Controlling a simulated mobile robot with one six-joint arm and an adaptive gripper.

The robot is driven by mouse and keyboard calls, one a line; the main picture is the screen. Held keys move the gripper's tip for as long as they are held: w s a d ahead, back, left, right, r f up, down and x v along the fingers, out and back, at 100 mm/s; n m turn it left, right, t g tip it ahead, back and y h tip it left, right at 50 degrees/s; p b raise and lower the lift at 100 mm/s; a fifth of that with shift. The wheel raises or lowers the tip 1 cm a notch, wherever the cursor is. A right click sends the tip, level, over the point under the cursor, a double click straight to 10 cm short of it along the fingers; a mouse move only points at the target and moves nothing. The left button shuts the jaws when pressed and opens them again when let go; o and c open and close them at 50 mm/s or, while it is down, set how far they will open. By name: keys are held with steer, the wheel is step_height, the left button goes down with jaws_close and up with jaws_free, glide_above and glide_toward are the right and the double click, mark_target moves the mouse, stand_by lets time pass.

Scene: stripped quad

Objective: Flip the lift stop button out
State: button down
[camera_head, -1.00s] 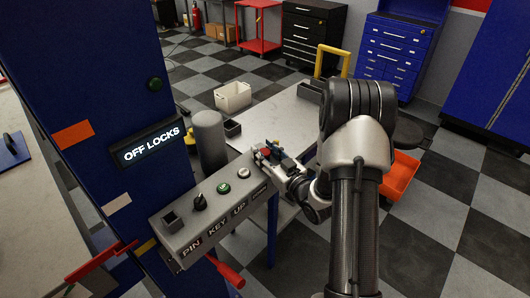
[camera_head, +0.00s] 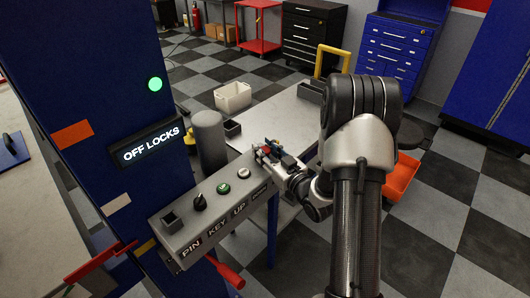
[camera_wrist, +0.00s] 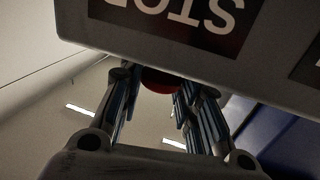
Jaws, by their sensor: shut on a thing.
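The grey control box (camera_head: 215,208) is fixed to the blue lift column and carries a row of controls. The red stop button (camera_wrist: 160,80) shows in the wrist view beside the box face with the STOP label (camera_wrist: 180,22), which appears upside down. My gripper (camera_head: 266,151) is at the far right end of the box in the head view. Its blue-lined fingers are on both sides of the button in the wrist view and shut on it. In the head view the fingers hide most of the button.
The box also has a black key switch (camera_head: 200,201), a green button (camera_head: 223,188) and a white button (camera_head: 243,173). A green lamp (camera_head: 155,84) glows above the OFF LOCKS display (camera_head: 150,146). A grey cylinder (camera_head: 209,138) and a worktable (camera_head: 285,112) stand behind the box.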

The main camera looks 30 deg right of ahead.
steer(key=c, duration=1.2)
jaws_free()
steer(key=shift+r, duration=0.15)
steer(key=shift+o, duration=0.2)
steer(key=shift+s, duration=0.1)
steer(key=s+d, duration=0.1)
steer(key=s, duration=1)
steer(key=shift+s+d, duration=0.2)
steer(key=shift+s, duration=0.15)
